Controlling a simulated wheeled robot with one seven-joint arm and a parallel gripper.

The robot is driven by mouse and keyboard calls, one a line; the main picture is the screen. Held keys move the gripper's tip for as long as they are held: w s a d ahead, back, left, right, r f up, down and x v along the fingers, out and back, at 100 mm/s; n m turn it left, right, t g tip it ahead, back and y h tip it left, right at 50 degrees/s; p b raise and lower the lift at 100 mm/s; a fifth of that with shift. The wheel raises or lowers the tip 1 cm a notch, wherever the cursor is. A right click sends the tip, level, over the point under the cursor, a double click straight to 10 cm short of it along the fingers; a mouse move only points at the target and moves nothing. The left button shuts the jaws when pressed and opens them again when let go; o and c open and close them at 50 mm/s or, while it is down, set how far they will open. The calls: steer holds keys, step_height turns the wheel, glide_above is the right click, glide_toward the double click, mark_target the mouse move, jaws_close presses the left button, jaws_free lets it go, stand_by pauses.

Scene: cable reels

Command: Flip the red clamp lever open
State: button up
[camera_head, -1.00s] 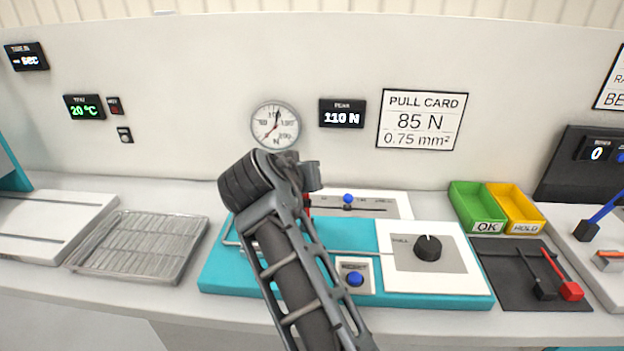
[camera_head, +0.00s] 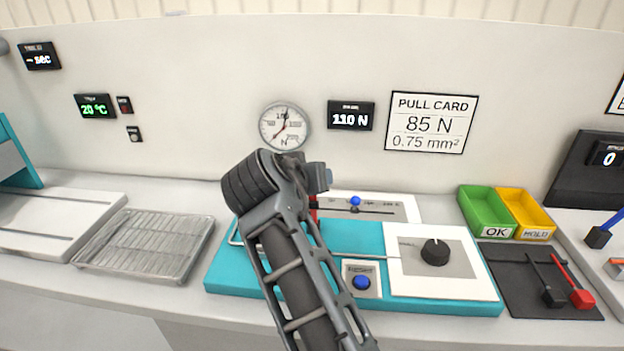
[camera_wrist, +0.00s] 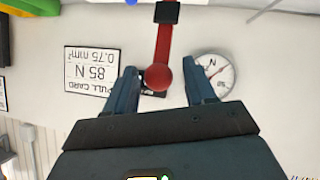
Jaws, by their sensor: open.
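The red clamp lever (camera_wrist: 163,45) shows in the wrist view as a red bar with a round red knob (camera_wrist: 158,77) at its end and a dark block at its other end. My gripper (camera_wrist: 159,72) is open, with one blue-grey finger on each side of the knob. I see a gap on both sides, and cannot tell whether anything touches. In the head view my arm hides most of the lever; only a bit of red (camera_head: 313,209) shows beside my gripper (camera_head: 318,178), above the teal tester base (camera_head: 228,274).
The tester has a black knob (camera_head: 435,252) and a blue button (camera_head: 361,283). Green (camera_head: 478,214) and yellow (camera_head: 522,207) bins and a dark mat with a red-ended tool (camera_head: 583,298) lie to the right. A wire rack (camera_head: 147,245) lies left. The wall stands behind.

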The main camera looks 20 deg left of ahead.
steer(key=v, duration=0.6)
steer(key=shift+s+b, duration=0.3)
steer(key=shift+b, duration=0.1)
